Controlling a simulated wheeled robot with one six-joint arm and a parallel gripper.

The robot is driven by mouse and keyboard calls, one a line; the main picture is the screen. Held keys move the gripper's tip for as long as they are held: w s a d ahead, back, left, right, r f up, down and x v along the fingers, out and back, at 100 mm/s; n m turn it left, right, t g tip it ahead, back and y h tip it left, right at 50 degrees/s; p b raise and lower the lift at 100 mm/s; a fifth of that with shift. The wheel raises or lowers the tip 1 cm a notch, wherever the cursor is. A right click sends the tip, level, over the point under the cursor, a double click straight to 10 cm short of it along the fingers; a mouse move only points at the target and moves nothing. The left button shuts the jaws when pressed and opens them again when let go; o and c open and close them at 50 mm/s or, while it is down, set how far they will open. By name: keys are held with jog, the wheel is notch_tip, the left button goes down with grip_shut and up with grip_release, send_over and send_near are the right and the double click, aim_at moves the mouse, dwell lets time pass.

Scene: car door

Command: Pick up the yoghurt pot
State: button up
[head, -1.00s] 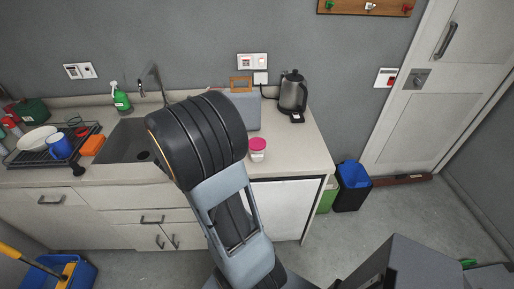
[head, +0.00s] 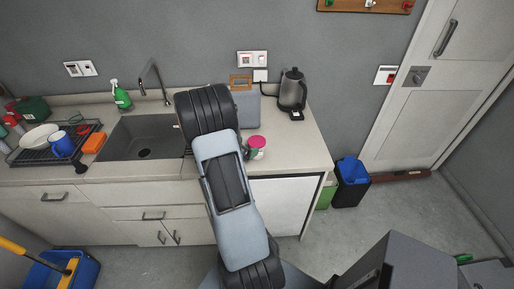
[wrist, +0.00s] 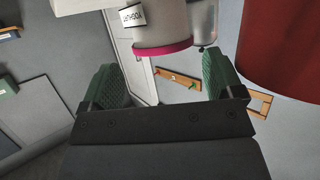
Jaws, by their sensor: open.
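The yoghurt pot (head: 256,148) stands on the counter right of the sink, with a pink lid and a pale body. In the wrist view the pot (wrist: 160,22) appears upside down at the top, its label partly cut off and its pink rim lowest. My gripper (wrist: 162,78) is open, its two green-padded fingers apart. The pot shows ahead of the gap between them, and no grip on it is visible. In the head view my arm hides most of the gripper, just left of the pot.
A kettle (head: 292,90) stands behind the pot to the right, and a grey case (head: 246,107) stands behind it. The sink (head: 140,135) is to the left. A large dark red thing (wrist: 286,45) fills the wrist view's upper right. The counter right of the pot is clear.

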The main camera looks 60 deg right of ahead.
aim_at(253, 143)
jog(key=p+x, duration=0.1)
jog(key=x, duration=0.3)
jog(key=shift+r, duration=0.2)
jog(key=shift+d+f, duration=0.35)
jog(key=shift+d, duration=0.3)
jog(key=c, duration=0.7)
jog(key=shift+r, duration=0.1)
